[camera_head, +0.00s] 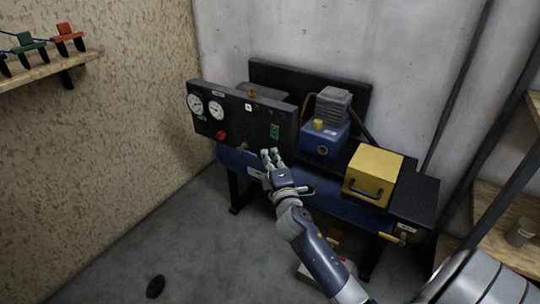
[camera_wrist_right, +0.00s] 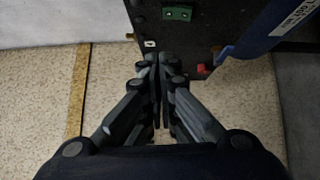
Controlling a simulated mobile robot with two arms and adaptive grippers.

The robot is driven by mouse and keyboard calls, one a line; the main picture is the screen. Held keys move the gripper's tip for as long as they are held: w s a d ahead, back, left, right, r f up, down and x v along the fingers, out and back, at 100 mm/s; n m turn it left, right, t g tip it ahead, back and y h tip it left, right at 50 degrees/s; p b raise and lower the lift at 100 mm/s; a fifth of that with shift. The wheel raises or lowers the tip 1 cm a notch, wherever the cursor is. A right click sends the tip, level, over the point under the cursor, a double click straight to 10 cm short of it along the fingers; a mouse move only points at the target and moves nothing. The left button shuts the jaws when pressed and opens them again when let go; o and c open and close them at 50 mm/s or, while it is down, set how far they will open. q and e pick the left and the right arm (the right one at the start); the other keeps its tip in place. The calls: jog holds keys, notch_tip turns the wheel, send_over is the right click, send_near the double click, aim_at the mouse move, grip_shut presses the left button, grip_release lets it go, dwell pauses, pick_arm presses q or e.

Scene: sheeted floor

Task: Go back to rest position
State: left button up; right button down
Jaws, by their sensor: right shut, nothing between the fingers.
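My right gripper (camera_head: 271,158) is in front of the black control panel (camera_head: 240,118) of the compressor unit, near the panel's lower right part. In the right wrist view my right gripper (camera_wrist_right: 160,62) is shut, its fingertips together with nothing between them. The panel (camera_wrist_right: 200,45) is just beyond the fingertips there; whether they touch it I cannot tell. The panel carries two white gauges (camera_head: 205,107), a red knob (camera_head: 220,135) and a green switch (camera_head: 274,131). The switch (camera_wrist_right: 177,13) and the red knob (camera_wrist_right: 203,69) also show in the wrist view. My left gripper is not in view.
A blue tank (camera_head: 345,208) runs below the panel. A blue and grey motor (camera_head: 325,135) and a yellow box (camera_head: 372,174) sit on top. A shelf (camera_head: 45,70) is at upper left, wooden shelving (camera_head: 497,212) at right.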

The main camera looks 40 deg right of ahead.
dwell(0.3)
